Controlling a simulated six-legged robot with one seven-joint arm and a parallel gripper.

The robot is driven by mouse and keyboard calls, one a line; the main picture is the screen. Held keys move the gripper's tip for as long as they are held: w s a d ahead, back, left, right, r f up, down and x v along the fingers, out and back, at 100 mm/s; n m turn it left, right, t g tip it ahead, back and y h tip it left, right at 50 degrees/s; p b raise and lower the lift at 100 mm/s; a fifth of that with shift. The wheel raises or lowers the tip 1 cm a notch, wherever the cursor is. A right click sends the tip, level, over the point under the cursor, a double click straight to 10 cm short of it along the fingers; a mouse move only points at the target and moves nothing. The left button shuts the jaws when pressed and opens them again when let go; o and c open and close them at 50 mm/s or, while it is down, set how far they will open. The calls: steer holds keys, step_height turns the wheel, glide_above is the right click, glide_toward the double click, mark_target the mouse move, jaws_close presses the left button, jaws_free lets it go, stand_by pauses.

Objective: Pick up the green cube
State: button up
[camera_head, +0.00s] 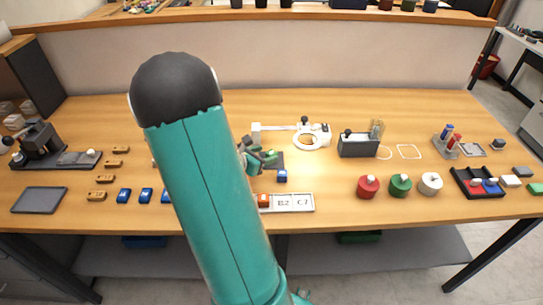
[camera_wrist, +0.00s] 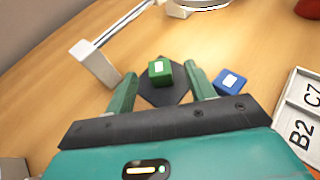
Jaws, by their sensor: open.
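The green cube (camera_wrist: 160,72) has a white label on top and sits on a dark square pad (camera_wrist: 165,94) in the wrist view. My gripper (camera_wrist: 160,77) is open, with one finger left of the cube and one right of it. The cube shows between and slightly beyond the fingertips, with gaps visible on both sides. In the head view my gripper (camera_head: 254,155) is over the table's middle, partly hidden by my arm. There I cannot clearly tell the cube from the green fingers.
A blue cube (camera_wrist: 230,81) with a white label lies just right of the right finger. A white stand with a ring (camera_head: 310,138) is behind the pad. A white label tray (camera_head: 292,203) is in front. Red, green and white round knobbed pieces (camera_head: 400,185) stand to the right.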

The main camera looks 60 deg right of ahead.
mark_target(273, 151)
steer(key=x, duration=0.6)
steer(key=shift+d+f, duration=0.3)
steer(key=shift+f, duration=0.05)
steer(key=shift+c, duration=0.2)
steer(key=c, duration=1.1)
steer(key=shift+r, duration=0.15)
